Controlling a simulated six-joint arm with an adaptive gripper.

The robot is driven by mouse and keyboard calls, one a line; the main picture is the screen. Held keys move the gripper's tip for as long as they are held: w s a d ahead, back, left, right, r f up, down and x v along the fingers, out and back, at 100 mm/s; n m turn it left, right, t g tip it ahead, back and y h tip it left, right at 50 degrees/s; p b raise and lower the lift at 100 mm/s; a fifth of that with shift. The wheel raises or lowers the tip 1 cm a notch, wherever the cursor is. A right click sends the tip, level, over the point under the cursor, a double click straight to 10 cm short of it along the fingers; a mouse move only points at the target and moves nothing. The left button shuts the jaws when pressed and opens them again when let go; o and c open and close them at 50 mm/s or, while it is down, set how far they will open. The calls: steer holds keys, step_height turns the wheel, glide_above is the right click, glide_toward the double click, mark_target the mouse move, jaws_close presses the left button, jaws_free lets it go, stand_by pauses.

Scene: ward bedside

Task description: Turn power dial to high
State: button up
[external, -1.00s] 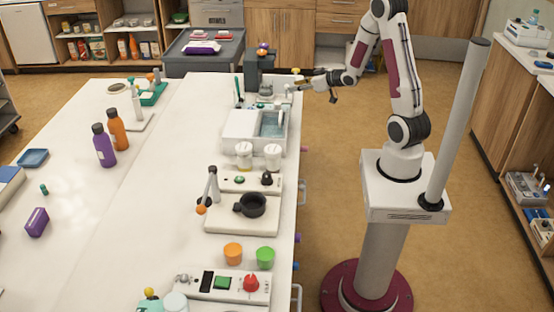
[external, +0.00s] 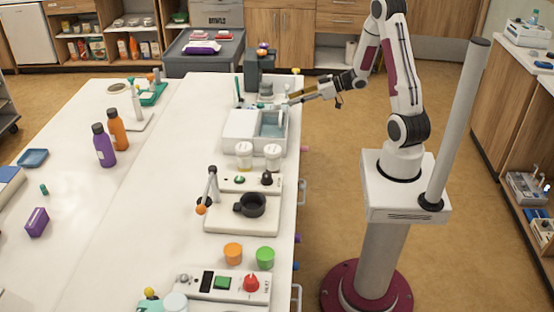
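Two knobs could be the power dial, and I cannot tell which it is. A red knob (external: 251,284) sits on the right of a white control panel (external: 196,287) at the near end of the counter. A black knob (external: 267,179) sits on a smaller panel (external: 227,179) behind the black pan. The setting markings are too small to read. My gripper (external: 291,101) is at the counter's far right edge, by the sink-like basin, well away from both knobs. Its fingers point left, and nothing clearly shows between them. They are too small to tell open from shut.
A white basin (external: 240,126), two pale jars (external: 244,157) and a black pan (external: 252,205) stand along the counter's right side. Orange (external: 233,253) and green (external: 265,257) cups stand behind the red-knob panel. The counter's middle is mostly clear.

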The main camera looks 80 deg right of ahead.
mark_target(280, 103)
steer(key=shift+w, duration=0.1)
steer(key=shift+x, duration=3.8)
steer(key=shift+f, duration=0.1)
jaws_close()
